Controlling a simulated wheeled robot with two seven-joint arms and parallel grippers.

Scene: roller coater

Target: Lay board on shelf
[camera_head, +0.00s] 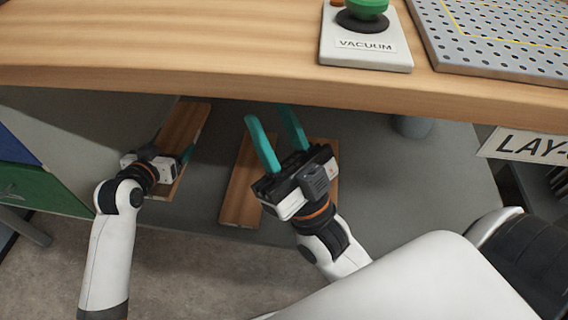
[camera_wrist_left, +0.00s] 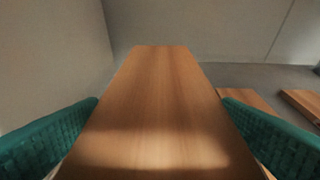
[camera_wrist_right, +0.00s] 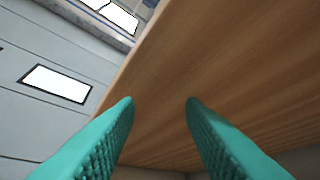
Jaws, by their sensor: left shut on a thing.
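My left gripper (camera_head: 165,160) is shut on a brown wooden board (camera_head: 184,128) below the workbench, at the left of the head view. In the left wrist view the board (camera_wrist_left: 158,105) lies between the two teal fingers and extends away from them. My right gripper (camera_head: 278,140) is open and empty, its teal fingers apart, near the bench's front edge. In the right wrist view its fingers (camera_wrist_right: 160,115) point toward the wooden underside of the bench. Two more boards lie on the grey shelf (camera_head: 375,165): one at the middle (camera_head: 240,190), the other partly hidden behind my right gripper.
The wooden workbench top (camera_head: 200,45) overhangs the shelf. On it stand a vacuum button box (camera_head: 365,50) and a perforated metal plate (camera_head: 495,45). A sign reading "LAY-" (camera_head: 530,146) hangs at the right.

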